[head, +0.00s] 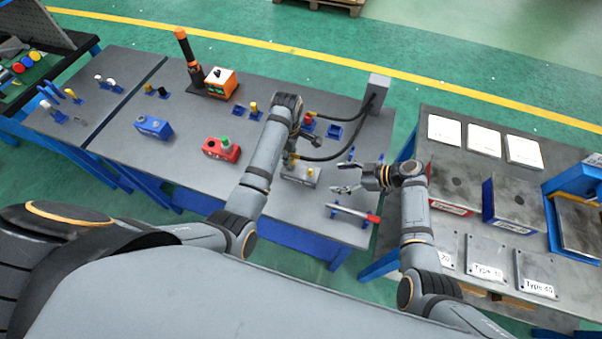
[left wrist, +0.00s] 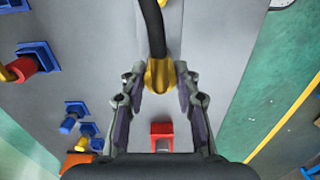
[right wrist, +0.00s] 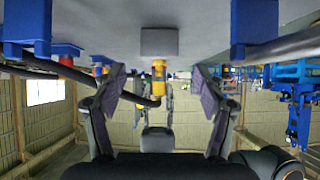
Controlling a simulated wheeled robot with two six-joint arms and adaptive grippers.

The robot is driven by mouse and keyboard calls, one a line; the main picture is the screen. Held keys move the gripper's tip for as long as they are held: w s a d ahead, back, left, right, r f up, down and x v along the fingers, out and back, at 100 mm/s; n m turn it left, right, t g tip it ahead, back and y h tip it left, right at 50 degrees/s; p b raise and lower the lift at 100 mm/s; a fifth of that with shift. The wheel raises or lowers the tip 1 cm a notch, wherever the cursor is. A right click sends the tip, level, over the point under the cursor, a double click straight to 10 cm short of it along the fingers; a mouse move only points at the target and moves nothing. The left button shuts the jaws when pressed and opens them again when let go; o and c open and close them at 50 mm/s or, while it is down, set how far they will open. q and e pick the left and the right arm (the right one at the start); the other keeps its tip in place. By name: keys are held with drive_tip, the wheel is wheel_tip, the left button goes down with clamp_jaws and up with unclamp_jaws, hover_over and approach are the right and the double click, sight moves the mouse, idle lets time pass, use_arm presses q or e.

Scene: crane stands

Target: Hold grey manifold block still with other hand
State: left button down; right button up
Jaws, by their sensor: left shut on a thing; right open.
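The grey manifold block (head: 305,175) stands on the grey table near its right front part. It also shows in the right wrist view (right wrist: 158,41), straight ahead between my right fingers. My left gripper (head: 292,155) is over the block and shut on a yellow hose fitting (left wrist: 160,76) with a black hose. In the right wrist view the yellow fitting (right wrist: 158,68) is close against the block; I cannot tell if it is seated. My right gripper (head: 342,178) is open and empty, just right of the block and apart from it.
A red-handled tool (head: 355,212) lies in front of my right gripper. A grey post (head: 376,92) with black hoses stands behind. A red block (head: 221,150), a blue block (head: 153,127) and an orange box (head: 221,82) stand further left. A second table (head: 470,225) with plates is at right.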

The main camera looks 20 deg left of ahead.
drive_tip(key=shift+x, duration=4.5)
drive_tip(key=shift+c, duration=0.3)
drive_tip(key=c, duration=1.2)
